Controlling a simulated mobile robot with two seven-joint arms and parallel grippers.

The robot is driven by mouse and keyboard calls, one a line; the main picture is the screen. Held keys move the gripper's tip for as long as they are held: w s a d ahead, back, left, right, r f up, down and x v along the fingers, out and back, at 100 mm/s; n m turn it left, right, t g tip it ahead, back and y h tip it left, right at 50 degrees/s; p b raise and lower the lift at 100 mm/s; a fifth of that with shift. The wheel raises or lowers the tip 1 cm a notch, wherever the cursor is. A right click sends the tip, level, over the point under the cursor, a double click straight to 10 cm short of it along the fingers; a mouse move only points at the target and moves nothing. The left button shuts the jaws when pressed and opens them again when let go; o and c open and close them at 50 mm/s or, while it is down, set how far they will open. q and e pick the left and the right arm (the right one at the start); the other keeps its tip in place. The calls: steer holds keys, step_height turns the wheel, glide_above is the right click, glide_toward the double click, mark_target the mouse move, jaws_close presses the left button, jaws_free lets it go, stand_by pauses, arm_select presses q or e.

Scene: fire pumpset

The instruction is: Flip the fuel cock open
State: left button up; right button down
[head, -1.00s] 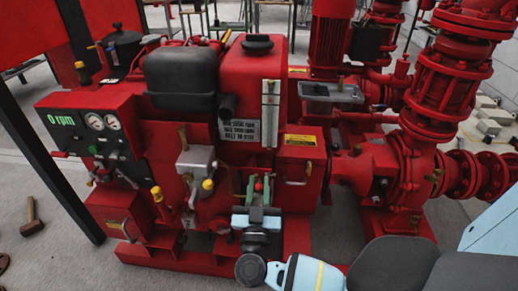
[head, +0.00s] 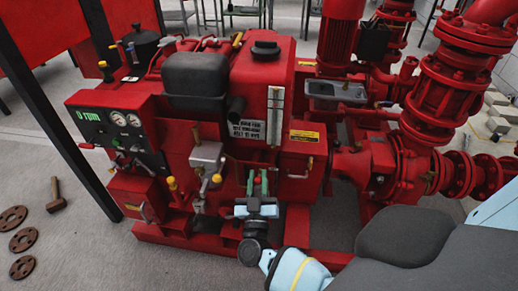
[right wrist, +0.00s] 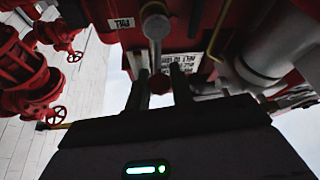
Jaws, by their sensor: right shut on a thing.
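The fuel cock's handle appears to be the small red ball knob (right wrist: 160,83) low on the front of the red pump engine, below the tank's white label. My right gripper (head: 257,184) reaches up to it from below in the head view. In the right wrist view, the two dark fingers (right wrist: 161,92) stand on either side of the red knob, shut on it. A grey round-ended part (right wrist: 155,24) shows just above the knob there. The cock's body is mostly hidden behind the fingers. My left gripper is not in view.
A grey box with a yellow-knobbed lever (head: 207,160) is left of my gripper. The red tank (head: 262,80) rises above. A mallet (head: 57,196) and flanges (head: 22,240) lie on the floor at left.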

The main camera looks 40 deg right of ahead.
steer(key=c, duration=1.5)
jaws_free()
steer(key=shift+f, duration=0.1)
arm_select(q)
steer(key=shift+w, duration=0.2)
arm_select(e)
steer(key=shift+o, duration=1.2)
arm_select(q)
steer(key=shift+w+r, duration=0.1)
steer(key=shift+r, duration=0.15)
arm_select(e)
steer(key=v, duration=0.8)
